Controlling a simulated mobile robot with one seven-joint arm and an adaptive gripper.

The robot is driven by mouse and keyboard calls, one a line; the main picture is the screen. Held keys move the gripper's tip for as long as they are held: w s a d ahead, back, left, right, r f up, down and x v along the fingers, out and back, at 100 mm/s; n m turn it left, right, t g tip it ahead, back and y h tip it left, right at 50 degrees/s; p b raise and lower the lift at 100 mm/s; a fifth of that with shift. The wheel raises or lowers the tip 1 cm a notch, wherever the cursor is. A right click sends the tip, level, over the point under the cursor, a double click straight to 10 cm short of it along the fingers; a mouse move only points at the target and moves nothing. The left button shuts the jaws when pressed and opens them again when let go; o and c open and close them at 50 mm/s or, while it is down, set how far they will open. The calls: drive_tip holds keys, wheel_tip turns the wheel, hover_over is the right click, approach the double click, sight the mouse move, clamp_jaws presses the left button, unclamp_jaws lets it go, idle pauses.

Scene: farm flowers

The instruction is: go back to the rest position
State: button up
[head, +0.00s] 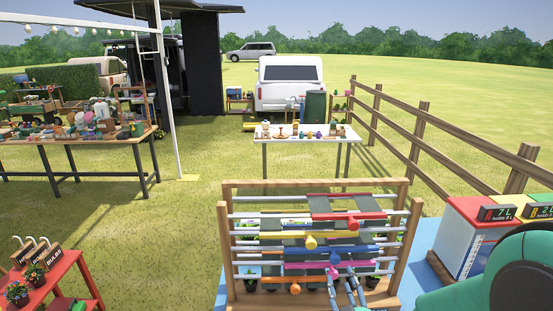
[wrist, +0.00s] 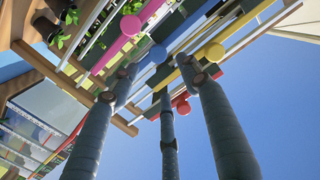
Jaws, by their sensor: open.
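My gripper (head: 344,280) is in front of the lower right part of a wooden rack (head: 410,235) in the head view. In the wrist view its three grey fingers (wrist: 160,82) are spread, with nothing held between them. The rack carries horizontal rods and coloured bars with round knobs: red (head: 348,215), yellow (head: 310,242), blue (head: 360,250) and pink (head: 300,266). The fingertips overlap the rack in the picture; whether they touch it I cannot tell. My arm's resting place is not marked in view.
An orange knob (head: 295,289) and potted plants (head: 250,283) sit low at the rack. A red-and-white box (head: 465,240) stands right. A red stand (head: 65,270) is at left. A white table (head: 300,141) with small items stands beyond. Grass is open between left tables and rack.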

wheel_tip(320, 180, up, 5)
drive_tip(key=g, duration=0.3)
drive_tip(key=s+r+g, duration=0.3)
drive_tip(key=s+r, duration=0.1)
drive_tip(key=s, duration=0.5)
drive_tip(key=s+r+g, duration=0.3)
drive_tip(key=s+r, duration=0.1)
drive_tip(key=s, duration=0.5)
drive_tip(key=s+r+g, duration=0.2)
drive_tip(key=s+r, duration=0.2)
drive_tip(key=s, duration=0.5)
drive_tip(key=shift+r+g, duration=0.35)
drive_tip(key=shift+g, duration=0.05)
